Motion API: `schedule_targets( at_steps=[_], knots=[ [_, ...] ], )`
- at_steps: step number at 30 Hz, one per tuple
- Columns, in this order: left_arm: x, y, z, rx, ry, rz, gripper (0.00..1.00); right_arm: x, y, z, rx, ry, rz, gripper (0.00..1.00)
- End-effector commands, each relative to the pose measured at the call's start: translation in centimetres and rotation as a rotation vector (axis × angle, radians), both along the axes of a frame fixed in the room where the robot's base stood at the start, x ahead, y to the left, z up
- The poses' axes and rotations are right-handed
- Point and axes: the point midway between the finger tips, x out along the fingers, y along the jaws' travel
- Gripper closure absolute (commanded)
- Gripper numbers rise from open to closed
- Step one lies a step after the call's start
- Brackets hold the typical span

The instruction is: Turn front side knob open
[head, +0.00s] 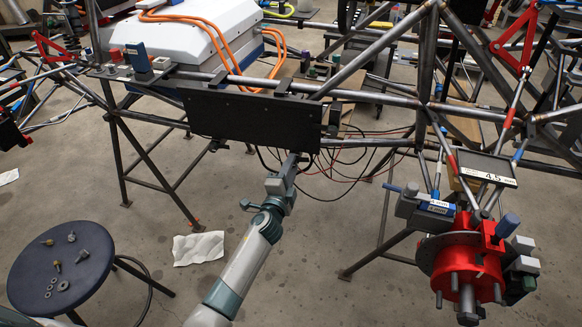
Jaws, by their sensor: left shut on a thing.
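My left gripper (291,162) reaches up from the bottom middle to the lower right edge of a long black box (235,112) on the chassis rail. Its jaws are shut on a small part there. The jaws and the box's edge hide that part, so I cannot make out its shape or how far it is turned. No other clear knob shows on the box's front face. My right gripper is not in view.
The tube chassis (372,102) crosses the view on thin stands. Red and black cables (352,165) hang just right of my gripper. A red wheel hub (468,258) stands at right, a blue stool (62,287) with small hardware at lower left. Paper (199,248) lies on the floor.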

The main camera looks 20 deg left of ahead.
Motion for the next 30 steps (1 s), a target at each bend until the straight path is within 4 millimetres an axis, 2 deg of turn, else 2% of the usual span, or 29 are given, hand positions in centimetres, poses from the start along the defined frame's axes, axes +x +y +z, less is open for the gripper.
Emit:
schedule_targets(
  at_steps=[10, 26, 27, 29, 30],
  knots=[
    [-0.05, -0.08, -0.18, 0.191, 0.007, -0.002, 0.99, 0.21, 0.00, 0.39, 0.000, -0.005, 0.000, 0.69],
    [-0.06, -0.11, -0.24, 0.227, 0.007, -0.002, 0.99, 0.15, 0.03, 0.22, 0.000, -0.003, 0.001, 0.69],
    [-0.07, -0.11, -0.24, 0.227, 0.008, -0.002, 0.74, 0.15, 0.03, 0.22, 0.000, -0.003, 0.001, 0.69],
    [-0.06, -0.11, -0.24, 0.227, 0.007, -0.002, 0.60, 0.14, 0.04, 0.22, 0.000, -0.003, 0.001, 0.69],
    [-0.06, -0.10, -0.22, 0.227, 0.008, -0.001, 0.57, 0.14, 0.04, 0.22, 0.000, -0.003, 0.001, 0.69]
  ],
)
